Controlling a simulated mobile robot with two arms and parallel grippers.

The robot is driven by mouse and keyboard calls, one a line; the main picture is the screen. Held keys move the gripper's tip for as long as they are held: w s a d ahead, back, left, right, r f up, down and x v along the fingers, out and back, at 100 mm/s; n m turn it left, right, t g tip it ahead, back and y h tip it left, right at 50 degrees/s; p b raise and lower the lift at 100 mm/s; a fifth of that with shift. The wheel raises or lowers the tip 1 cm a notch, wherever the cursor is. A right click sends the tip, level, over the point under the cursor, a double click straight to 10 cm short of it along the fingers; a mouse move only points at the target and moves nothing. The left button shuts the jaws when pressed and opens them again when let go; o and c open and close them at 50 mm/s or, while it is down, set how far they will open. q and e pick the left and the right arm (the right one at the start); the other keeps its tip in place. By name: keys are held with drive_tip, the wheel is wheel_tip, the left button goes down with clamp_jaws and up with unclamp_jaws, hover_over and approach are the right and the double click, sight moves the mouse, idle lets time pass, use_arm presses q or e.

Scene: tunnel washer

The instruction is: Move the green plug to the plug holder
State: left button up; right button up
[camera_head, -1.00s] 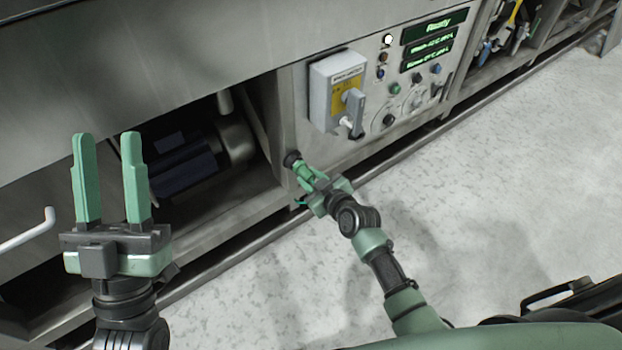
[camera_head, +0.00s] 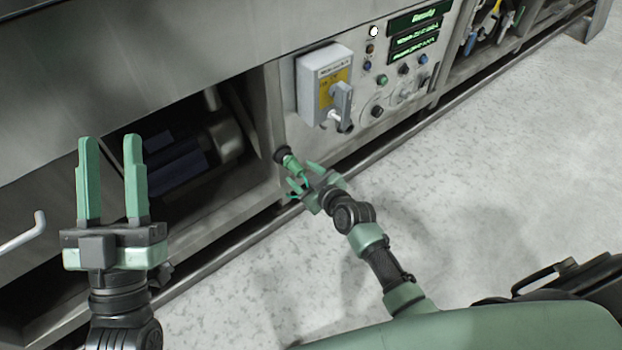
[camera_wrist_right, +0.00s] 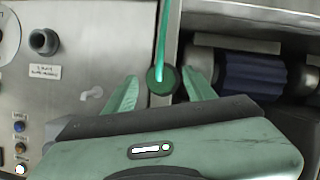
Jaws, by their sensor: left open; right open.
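The green plug (camera_head: 291,164) sits at a dark round socket (camera_head: 281,154) at the lower left corner of the control panel. A green cable hangs from it. In the right wrist view, the plug (camera_wrist_right: 161,79) shows end-on between my open fingertips, with clear gaps on both sides and its cable running up. My right gripper (camera_head: 304,179) is open, just in front of the plug. My left gripper (camera_head: 109,142) is open and empty, pointing up at the left. A grey round fitting (camera_wrist_right: 43,41) beside an unreadable label may be the plug holder.
A grey switch box (camera_head: 325,85) with a handle projects from the panel above right of the plug. A white peg (camera_wrist_right: 92,93) also projects. An open compartment (camera_head: 180,155) lies left of the panel. A white hook (camera_head: 24,235) is at far left. The floor is clear.

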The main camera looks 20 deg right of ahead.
use_arm(q)
drive_tip(key=w+f+g+y+p, duration=0.2)
drive_tip(key=f+g, duration=0.4)
drive_tip(key=f, duration=0.4)
drive_tip(key=shift+w+a+f+g, duration=0.25)
drive_tip(key=shift+w+g, duration=0.15)
drive_tip(key=shift+w, duration=0.45)
use_arm(e)
drive_tip(key=v, duration=0.6)
drive_tip(key=shift+s, duration=0.2)
